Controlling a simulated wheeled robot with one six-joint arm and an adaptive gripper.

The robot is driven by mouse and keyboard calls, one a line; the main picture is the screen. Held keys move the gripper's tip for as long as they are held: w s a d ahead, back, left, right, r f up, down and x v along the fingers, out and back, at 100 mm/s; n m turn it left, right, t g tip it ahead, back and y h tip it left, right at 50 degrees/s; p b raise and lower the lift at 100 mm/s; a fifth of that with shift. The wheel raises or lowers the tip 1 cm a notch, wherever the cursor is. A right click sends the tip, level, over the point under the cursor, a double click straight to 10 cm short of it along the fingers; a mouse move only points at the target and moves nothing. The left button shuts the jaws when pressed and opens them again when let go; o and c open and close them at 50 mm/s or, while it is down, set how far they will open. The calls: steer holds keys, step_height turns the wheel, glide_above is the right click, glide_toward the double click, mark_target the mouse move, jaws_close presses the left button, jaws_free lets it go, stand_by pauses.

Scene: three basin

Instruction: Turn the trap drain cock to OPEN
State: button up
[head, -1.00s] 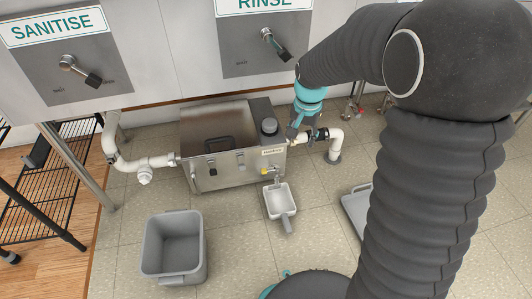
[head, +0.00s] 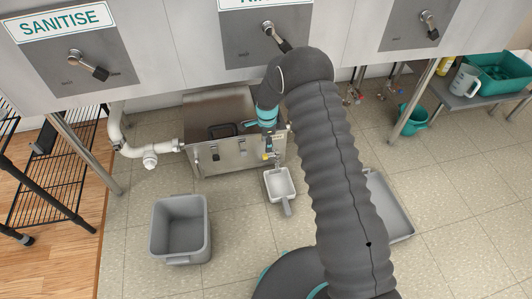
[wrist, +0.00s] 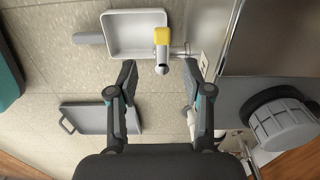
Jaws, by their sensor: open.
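The grease trap (head: 212,163) is a steel box on the floor below the sinks, its front facing me. Its drain cock has a yellow handle (wrist: 162,36) on a short metal spout (wrist: 161,68). A white dustpan-like catch pan (wrist: 125,45) lies below the cock; the head view shows the pan (head: 281,183) on the floor in front of the trap. My gripper (wrist: 161,66) is open, with its two fingers either side of the spout in the wrist view and the yellow handle just beyond their tips. I cannot see any contact. In the head view my arm partly hides the cock.
A grey bin (head: 180,230) stands on the floor to the left. A grey tray (head: 390,205) lies to the right, partly behind my arm. White pipework (head: 150,150) runs left of the trap.

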mark_target(266, 155)
steer(key=shift+w+a+f, duration=0.1)
steer(key=shift+f, duration=3.7)
jaws_close()
